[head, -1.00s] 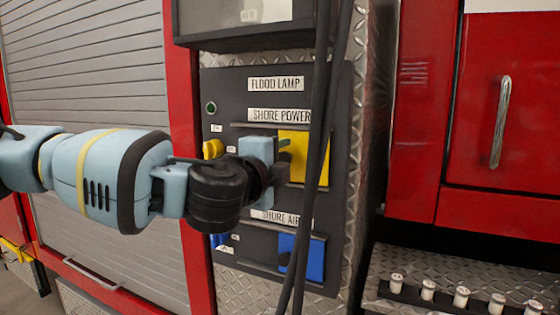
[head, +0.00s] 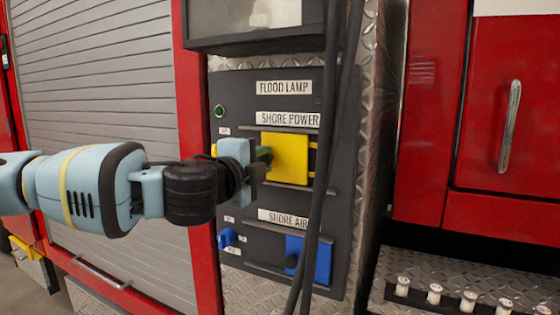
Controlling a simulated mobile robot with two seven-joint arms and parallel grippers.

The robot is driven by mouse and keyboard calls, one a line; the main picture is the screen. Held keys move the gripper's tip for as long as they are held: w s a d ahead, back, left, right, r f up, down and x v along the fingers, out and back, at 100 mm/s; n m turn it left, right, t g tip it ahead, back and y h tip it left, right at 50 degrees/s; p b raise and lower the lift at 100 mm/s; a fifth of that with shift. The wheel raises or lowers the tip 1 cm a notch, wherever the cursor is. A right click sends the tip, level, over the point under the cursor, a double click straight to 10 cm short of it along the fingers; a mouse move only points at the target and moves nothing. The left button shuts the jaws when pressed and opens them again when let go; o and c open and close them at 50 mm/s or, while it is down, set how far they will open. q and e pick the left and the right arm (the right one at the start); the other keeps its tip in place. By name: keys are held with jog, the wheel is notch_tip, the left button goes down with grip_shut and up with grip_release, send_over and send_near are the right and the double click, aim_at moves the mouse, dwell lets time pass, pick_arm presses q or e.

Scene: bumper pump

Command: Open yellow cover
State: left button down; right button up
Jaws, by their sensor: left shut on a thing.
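The yellow cover (head: 287,159) is a square flap on the dark panel, just below the "SHORE POWER" label (head: 287,118). It appears closed, lying flat or nearly flat on the panel. My left gripper (head: 262,162) comes in from the left and is at the cover's left edge, shut on a small dark green part there, seemingly the cover's knob. The gripper body hides most of the grasp and part of the panel left of the cover. My right gripper is not in view.
Dark cables (head: 325,170) hang in front of the panel, just right of the yellow cover. A blue cover (head: 308,262) sits lower under "SHORE AIR". A grey roller shutter (head: 110,110) is at left, a red door (head: 510,120) at right.

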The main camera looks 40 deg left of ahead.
pick_arm(q)
jog(key=a+p, duration=0.1)
jog(key=a, duration=0.1)
jog(key=s+a, duration=0.1)
jog(key=a, duration=0.1)
jog(key=shift+a+p, duration=0.2)
jog(key=shift+p, duration=0.15)
jog(key=c, duration=1.1)
grip_release()
jog(key=shift+c, duration=0.2)
jog(key=shift+s, duration=0.15)
